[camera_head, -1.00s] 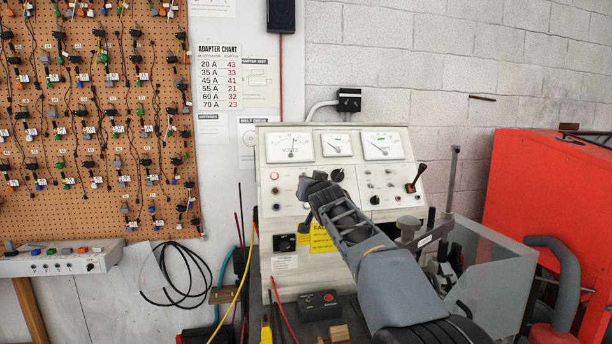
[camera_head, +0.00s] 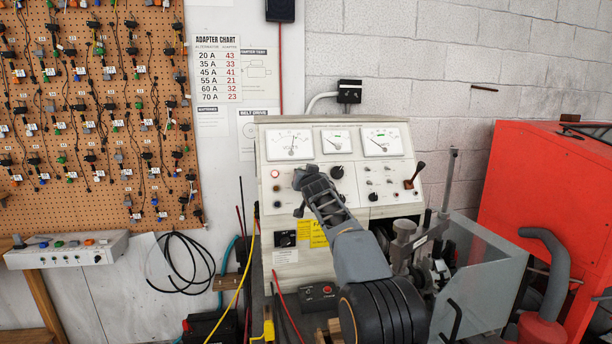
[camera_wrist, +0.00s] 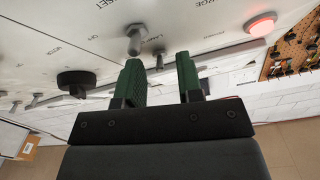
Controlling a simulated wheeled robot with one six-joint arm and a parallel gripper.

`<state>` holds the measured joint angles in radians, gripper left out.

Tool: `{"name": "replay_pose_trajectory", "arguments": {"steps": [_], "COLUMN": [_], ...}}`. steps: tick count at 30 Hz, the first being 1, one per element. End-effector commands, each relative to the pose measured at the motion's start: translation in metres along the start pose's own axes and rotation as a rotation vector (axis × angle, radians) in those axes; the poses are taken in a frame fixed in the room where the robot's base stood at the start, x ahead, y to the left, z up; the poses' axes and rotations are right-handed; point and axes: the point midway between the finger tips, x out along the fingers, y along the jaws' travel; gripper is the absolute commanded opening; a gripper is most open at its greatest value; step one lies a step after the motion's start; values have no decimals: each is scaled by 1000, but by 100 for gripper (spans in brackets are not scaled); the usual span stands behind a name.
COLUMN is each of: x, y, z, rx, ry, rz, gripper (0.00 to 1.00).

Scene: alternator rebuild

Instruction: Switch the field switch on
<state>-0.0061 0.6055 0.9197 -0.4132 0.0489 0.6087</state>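The test bench's sloped panel (camera_head: 352,185) carries toggles, lamps and knobs under its gauges. My gripper (camera_head: 305,178) is at the panel's left section and hides part of it. In the wrist view my gripper (camera_wrist: 161,72) is open, with two green fingers apart and nothing held. A metal toggle switch (camera_wrist: 135,40) sticks out of the panel just beyond the left finger. A smaller toggle (camera_wrist: 158,58) shows beyond the gap between the fingers. The labels are too small or turned to read surely, so I cannot tell which toggle is the field switch, nor its setting.
A lit red lamp (camera_wrist: 261,24) is right of the fingers in the wrist view, and a black knob (camera_wrist: 78,82) is left. A clamp stand (camera_head: 405,232) and clear guard (camera_head: 485,268) stand beside my arm.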

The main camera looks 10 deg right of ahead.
Motion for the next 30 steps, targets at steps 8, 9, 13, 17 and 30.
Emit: {"name": "replay_pose_trajectory", "arguments": {"steps": [8,9,13,17,30], "x": [0,0,0,0,0], "y": [0,0,0,0,-3], "z": [0,0,0,0,-13], "rx": [0,0,0,0,-1], "ry": [0,0,-1,-1,-79], "rz": [0,0,0,0,15], "gripper": [15,11,0,0,0]}}
